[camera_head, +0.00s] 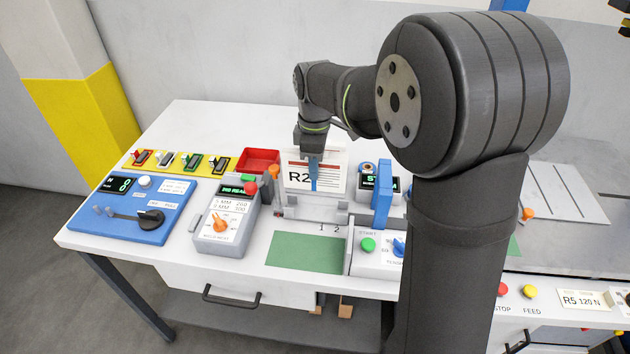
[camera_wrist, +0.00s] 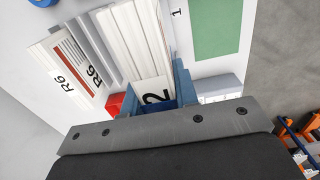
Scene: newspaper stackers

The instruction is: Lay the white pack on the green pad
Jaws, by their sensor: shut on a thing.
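The white pack (camera_head: 300,180), marked R2 with a red stripe, stands upright at the grey fixture behind the green pad. My gripper (camera_head: 314,172) reaches down over it from above, and a blue finger crosses its printed face. In the wrist view, my gripper (camera_wrist: 155,92) has blue fingers on both sides of the white pack (camera_wrist: 143,65), shut on it. I cannot tell whether the pack's lower edge touches the fixture. The green pad (camera_head: 305,252) lies bare at the table's front edge, in front of the pack. It also shows in the wrist view (camera_wrist: 218,25).
A red tray (camera_head: 262,158) stands left of the pack. A grey selector box (camera_head: 225,222) and a blue control panel (camera_head: 140,210) are left of the pad. A START switch box (camera_head: 375,262) and a blue upright post (camera_head: 382,193) stand to its right.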

